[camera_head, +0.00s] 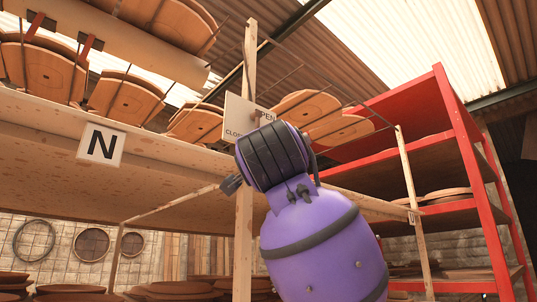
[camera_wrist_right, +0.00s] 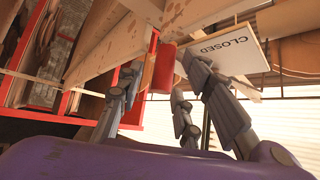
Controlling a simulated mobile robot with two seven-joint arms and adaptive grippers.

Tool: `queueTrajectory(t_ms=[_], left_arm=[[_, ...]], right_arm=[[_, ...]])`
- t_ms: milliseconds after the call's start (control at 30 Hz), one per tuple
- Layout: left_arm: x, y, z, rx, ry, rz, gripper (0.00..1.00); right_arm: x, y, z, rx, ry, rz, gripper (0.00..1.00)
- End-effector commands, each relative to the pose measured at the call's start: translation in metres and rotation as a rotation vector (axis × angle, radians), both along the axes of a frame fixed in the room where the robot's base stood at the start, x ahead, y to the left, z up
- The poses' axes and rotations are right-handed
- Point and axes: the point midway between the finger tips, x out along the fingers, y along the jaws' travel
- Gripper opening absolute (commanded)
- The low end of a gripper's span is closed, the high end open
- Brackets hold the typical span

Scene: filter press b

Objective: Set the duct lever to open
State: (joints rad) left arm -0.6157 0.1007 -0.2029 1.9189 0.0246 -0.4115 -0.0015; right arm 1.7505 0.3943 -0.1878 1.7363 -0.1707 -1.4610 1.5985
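A pale sign board (camera_head: 239,116) with OPEN at upper right and CLOSED at lower left is fixed to a wooden post in the head view. The board (camera_wrist_right: 232,54) also shows upside down in the right wrist view, with CLOSED readable. Next to it is a red cylindrical grip (camera_wrist_right: 164,68), which looks like the lever's handle. My right gripper (camera_wrist_right: 160,78) is open, its fingers spread on both sides of the red grip. I cannot tell whether they touch it. In the head view my purple right arm hides most of that gripper and the lever. My left gripper is not in view.
Wooden shelving with a white N sign (camera_head: 101,145) and round clay-coloured plates runs along the left. A red rack (camera_head: 470,170) stands at the right. The wooden post (camera_head: 243,240) and thin metal rods are close to my right arm.

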Motion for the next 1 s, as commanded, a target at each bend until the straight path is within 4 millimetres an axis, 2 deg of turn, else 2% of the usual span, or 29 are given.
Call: queueTrajectory(t_ms=[200,400,467,1000], left_arm=[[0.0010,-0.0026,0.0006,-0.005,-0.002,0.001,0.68],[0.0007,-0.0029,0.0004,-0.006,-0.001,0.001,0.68],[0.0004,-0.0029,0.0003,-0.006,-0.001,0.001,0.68],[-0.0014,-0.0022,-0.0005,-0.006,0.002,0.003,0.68]], right_arm=[[0.0002,0.0001,0.0000,0.000,0.000,0.000,0.32],[0.0002,0.0000,-0.0003,-0.001,0.000,0.000,0.06],[0.0003,0.0001,-0.0004,-0.001,0.001,-0.001,0.00],[0.0061,-0.0066,-0.0028,-0.047,-0.031,0.000,0.00]])
